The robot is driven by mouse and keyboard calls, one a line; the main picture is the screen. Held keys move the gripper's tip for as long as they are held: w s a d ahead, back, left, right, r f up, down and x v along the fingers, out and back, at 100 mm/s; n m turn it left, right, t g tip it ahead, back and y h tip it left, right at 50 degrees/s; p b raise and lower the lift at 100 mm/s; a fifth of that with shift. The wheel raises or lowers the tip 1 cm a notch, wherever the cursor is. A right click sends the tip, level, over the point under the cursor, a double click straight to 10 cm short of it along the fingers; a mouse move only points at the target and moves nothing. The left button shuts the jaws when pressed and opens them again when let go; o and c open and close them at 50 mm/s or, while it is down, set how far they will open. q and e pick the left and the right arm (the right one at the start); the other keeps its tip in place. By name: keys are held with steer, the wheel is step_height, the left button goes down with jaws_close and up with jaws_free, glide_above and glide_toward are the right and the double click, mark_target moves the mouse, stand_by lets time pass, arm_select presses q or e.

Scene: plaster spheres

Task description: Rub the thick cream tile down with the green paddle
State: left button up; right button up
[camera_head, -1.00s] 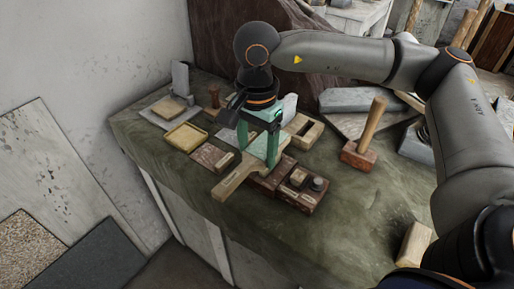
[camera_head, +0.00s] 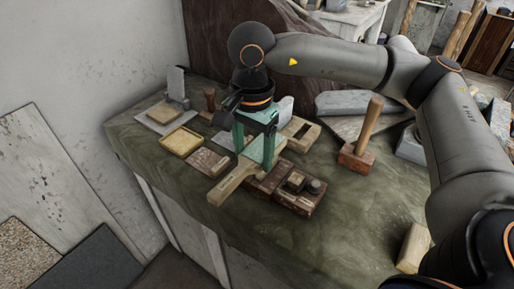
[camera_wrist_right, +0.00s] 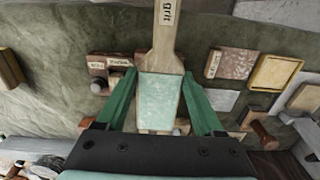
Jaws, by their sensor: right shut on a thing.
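The green paddle (camera_head: 231,184) has a pale wooden handle and a green face. In the right wrist view, the paddle (camera_wrist_right: 161,97) lies between the fingers, its handle pointing away with a "grit" label. My right gripper (camera_head: 255,146) is shut on the paddle's sides, over the front of the bench. I cannot tell whether the paddle touches what is below. A thick cream-tan tile (camera_head: 163,113) lies on a pale slab at the bench's back left, apart from the paddle. It is cut by the right edge of the wrist view (camera_wrist_right: 306,98). My left gripper is not in view.
A yellow shallow tray (camera_head: 180,141) and a pinkish tile in a brown holder (camera_head: 208,162) lie between paddle and cream tile. A dark red-brown block (camera_head: 297,192) sits right of the paddle. A wooden mallet (camera_head: 356,158) stands further right.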

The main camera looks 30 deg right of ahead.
steer(key=shift+s+a, duration=0.25)
steer(key=shift+a, duration=0.3)
steer(key=shift+s+a, duration=0.25)
steer(key=shift+a, duration=0.25)
steer(key=shift+w+d+b, duration=0.2)
steer(key=shift+w+d, duration=0.1)
steer(key=shift+d, duration=0.4)
steer(key=shift+w+d+b, duration=0.15)
steer(key=shift+w+d, duration=0.15)
steer(key=shift+d, duration=0.4)
steer(key=shift+w+d+b, duration=0.2)
steer(key=shift+w+d, duration=0.1)
steer(key=shift+d, duration=0.4)
steer(key=shift+s+a, duration=0.3)
steer(key=shift+a, duration=0.4)
steer(key=shift+s+a, duration=0.3)
steer(key=shift+a, duration=0.4)
steer(key=shift+s+a, duration=0.3)
steer(key=shift+a, duration=0.4)
steer(key=shift+w+d+r, duration=0.25)
steer(key=shift+d+r, duration=0.1)
steer(key=shift+d, duration=0.2)
steer(key=shift+w+d+r, duration=0.25)
steer(key=shift+d+r, duration=0.1)
steer(key=shift+d, duration=0.15)
steer(key=shift+r+p, duration=0.95)
steer(key=shift+r, duration=0.35)
